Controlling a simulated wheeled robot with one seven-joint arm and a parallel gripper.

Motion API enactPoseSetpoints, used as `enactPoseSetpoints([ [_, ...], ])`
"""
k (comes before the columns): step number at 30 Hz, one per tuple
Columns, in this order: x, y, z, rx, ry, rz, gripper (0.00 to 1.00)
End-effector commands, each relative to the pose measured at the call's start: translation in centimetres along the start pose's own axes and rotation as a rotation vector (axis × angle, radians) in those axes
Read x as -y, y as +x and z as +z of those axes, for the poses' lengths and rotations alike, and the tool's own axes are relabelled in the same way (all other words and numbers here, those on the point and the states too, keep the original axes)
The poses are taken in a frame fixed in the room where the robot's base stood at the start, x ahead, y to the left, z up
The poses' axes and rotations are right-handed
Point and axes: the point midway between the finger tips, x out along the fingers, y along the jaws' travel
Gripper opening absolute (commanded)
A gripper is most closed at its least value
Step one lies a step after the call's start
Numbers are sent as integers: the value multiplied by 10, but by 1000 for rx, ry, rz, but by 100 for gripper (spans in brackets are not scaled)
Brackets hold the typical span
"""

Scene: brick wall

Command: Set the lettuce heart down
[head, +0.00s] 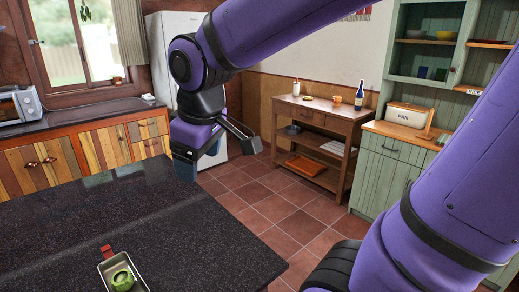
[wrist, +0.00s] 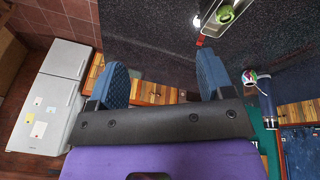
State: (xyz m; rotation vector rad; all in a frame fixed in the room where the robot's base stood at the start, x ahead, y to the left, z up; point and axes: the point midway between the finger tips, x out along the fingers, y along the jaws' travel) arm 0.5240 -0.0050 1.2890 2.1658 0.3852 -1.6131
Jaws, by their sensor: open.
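A small green object (head: 122,279), which looks like the lettuce heart, lies in a metal tray (head: 104,270) with a red tab at the near edge of the dark countertop (head: 190,235). In the wrist view the green object (wrist: 226,14) and the tray (wrist: 236,27) show at the top right, partly cut off by the frame. My gripper (head: 214,147) is open and empty, raised beyond the far edge of the countertop, well apart from the tray. In the wrist view its two blue finger pads (wrist: 163,72) stand wide apart with nothing between them.
Most of the dark countertop is clear. A microwave (head: 18,105) stands on the back counter at left. A fridge (head: 165,50) is behind my gripper. A wooden side table (head: 318,118) holds a bottle (head: 359,95). A green cabinet (head: 390,165) stands at right.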

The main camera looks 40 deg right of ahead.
Motion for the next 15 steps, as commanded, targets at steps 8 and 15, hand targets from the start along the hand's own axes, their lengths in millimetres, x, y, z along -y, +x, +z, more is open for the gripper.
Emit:
enactPoseSetpoints([
  [8,-17,-41,72,-114,347,24,74],
  [15,-18,-51,101,-164,491,18,74],
])
